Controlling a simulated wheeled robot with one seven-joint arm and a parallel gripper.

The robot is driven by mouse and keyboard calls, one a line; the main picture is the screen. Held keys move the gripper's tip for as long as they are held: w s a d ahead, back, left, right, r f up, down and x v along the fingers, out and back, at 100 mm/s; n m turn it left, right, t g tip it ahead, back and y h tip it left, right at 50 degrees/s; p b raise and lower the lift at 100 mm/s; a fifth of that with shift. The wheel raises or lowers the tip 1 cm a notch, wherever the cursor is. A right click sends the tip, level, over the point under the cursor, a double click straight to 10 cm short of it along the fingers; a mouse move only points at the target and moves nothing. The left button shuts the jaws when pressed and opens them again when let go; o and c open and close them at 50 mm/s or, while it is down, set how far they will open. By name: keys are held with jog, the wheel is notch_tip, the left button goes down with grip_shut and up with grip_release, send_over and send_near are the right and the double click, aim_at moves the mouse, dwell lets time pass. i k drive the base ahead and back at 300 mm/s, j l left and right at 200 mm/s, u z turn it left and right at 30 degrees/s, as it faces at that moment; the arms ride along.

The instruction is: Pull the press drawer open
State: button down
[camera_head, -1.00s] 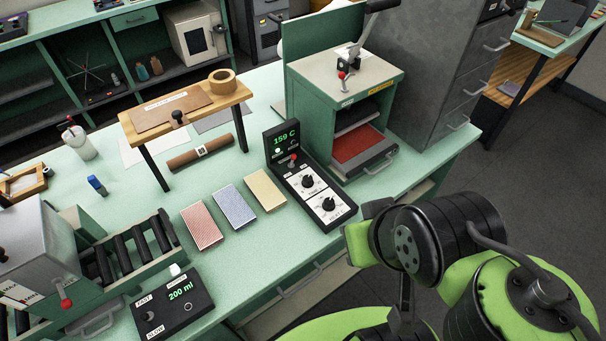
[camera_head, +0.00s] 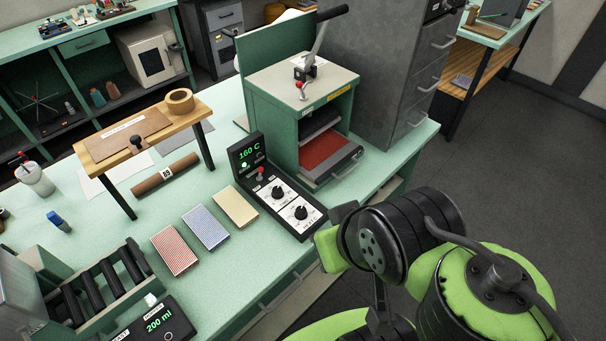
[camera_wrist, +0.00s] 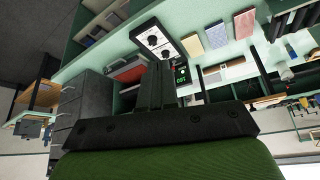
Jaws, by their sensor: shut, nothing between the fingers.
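The press (camera_head: 300,100) is a green box with a pale top and a lever, standing at the bench's right end. Its drawer (camera_head: 338,170) shows at the lower front, with a red pad (camera_head: 325,150) on it and a handle on its grey front. In the wrist view, which is upside down, the red pad (camera_wrist: 130,72) shows left of the fingers. My gripper (camera_wrist: 158,72) is shut and empty there, apart from the drawer. The fingers hide part of the press area. The fingertips cannot be made out in the head view.
A control box (camera_head: 280,190) reading 160 C stands left of the press. Cards (camera_head: 205,227) and a wooden stand (camera_head: 140,125) are further left. A grey filing cabinet (camera_head: 375,80) stands right of the press. Open floor (camera_head: 510,150) lies to the right.

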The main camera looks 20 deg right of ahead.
aim_at(324, 154)
jog(key=i+l+u, duration=0.1)
jog(key=l+u, duration=0.6)
